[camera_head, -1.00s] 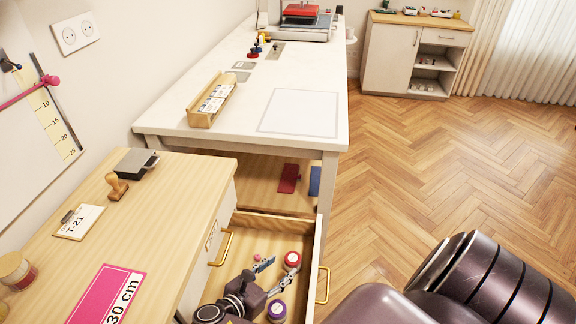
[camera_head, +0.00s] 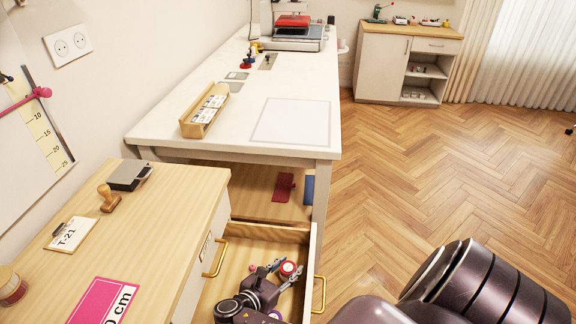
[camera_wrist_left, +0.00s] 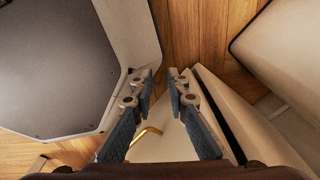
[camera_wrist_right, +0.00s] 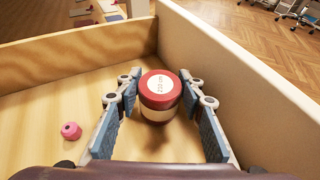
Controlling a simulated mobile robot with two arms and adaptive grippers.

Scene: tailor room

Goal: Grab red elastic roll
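The red elastic roll (camera_head: 287,268) lies in the open drawer near its right wall. In the right wrist view the roll (camera_wrist_right: 160,84) has a red rim and a white label. My right gripper (camera_head: 279,274) is inside the drawer at the roll. It is open, with one finger on each side of the roll, and small gaps show beside it (camera_wrist_right: 158,80). My left gripper (camera_wrist_left: 161,80) is partly open and empty, away from the roll.
The drawer's right wall (camera_wrist_right: 220,60) is close beside the roll. A small pink spool (camera_wrist_right: 71,131) lies on the drawer floor to the left. A wooden cabinet top (camera_head: 150,230) stands left of the drawer.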

